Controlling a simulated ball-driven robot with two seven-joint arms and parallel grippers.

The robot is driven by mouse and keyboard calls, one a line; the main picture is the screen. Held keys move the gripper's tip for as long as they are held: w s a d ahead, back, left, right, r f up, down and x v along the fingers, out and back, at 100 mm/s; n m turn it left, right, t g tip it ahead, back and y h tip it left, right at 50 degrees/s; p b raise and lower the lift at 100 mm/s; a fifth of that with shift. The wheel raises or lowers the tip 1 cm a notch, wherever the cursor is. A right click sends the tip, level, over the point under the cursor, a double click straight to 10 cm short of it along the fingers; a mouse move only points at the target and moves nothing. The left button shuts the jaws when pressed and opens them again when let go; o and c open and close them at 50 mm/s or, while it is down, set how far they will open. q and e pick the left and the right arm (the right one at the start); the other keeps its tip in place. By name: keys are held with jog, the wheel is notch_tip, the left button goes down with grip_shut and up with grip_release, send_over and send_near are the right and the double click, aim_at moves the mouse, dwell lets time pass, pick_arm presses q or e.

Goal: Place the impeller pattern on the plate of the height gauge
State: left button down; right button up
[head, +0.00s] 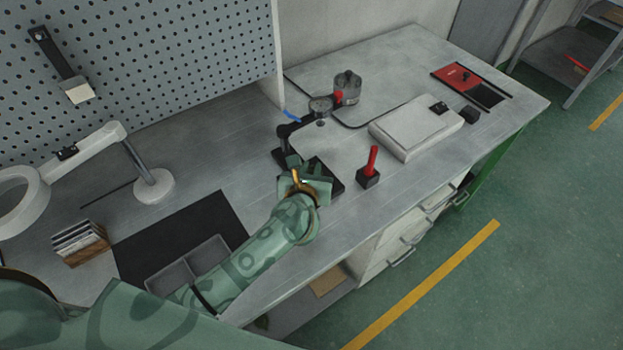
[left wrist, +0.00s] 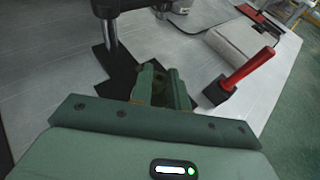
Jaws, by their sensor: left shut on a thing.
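The height gauge shows in the head view with its round dial (head: 320,105) on a dark stand. Its dark base plate (head: 334,184) lies on the bench, partly covered by my left gripper (head: 298,178). In the left wrist view the gauge's column (left wrist: 109,38) rises from the black base (left wrist: 118,77), just beyond the fingertips. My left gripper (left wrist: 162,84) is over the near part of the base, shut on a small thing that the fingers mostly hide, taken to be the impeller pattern. Whether it touches the plate cannot be told. My right gripper is not in view.
A red-handled tool in a dark block (head: 369,172) stands close to the right of the gauge. A white flat box (head: 412,128) lies farther right. A black mat (head: 150,240) with grey trays (head: 205,258) and a magnifier lamp (head: 153,186) are to the left.

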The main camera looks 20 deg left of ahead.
pick_arm(q)
notch_tip(320, 180, down, 3)
jog(key=shift+w+f+b, duration=0.1)
jog(key=shift+f+b, duration=0.05)
jog(key=shift+b, duration=0.4)
jog(key=shift+f, duration=0.1)
jog(key=shift+f, duration=0.1)
jog(key=c, duration=1.3)
grip_release()
jog(key=shift+c, duration=0.2)
jog(key=shift+r, duration=0.2)
jog(key=shift+s+r, duration=0.15)
jog(key=shift+s, duration=0.15)
jog(key=p+v, duration=0.2)
jog(key=v, duration=0.9)
jog(key=shift+s, duration=0.2)
